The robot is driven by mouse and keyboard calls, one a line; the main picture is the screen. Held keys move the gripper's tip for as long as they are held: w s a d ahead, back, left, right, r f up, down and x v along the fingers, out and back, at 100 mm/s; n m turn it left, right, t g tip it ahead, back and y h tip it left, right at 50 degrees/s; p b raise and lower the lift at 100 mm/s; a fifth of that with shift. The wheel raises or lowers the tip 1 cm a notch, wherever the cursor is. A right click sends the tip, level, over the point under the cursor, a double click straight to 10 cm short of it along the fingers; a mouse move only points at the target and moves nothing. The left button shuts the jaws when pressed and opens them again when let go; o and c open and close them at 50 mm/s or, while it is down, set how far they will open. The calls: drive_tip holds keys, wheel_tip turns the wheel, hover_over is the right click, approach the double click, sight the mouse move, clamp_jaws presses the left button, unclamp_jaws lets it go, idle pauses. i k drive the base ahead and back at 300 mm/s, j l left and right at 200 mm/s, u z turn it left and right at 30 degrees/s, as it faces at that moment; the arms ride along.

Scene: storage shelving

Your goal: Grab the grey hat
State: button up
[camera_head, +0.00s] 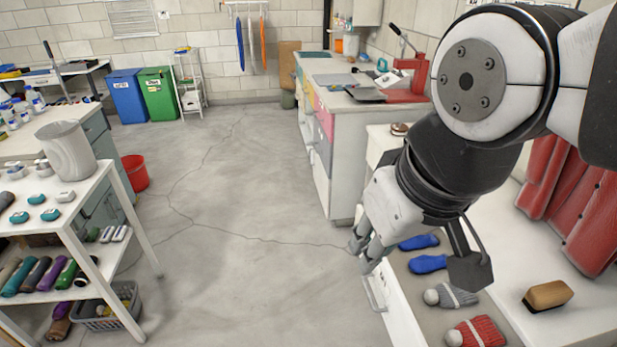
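The grey hat (456,296) is a small knitted cap with a pale pompom. A dark part of my arm hangs just above the grey hat's far right side.
Two blue items (428,263) lie behind the grey hat. A brown brush-like block (547,296) lies to its right. Red hanging pieces (570,205) stand at the right. A white shelf unit (105,240) stands at left. The floor (235,220) between is clear.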

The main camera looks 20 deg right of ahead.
sight(445, 294)
drive_tip(key=z, duration=1.3)
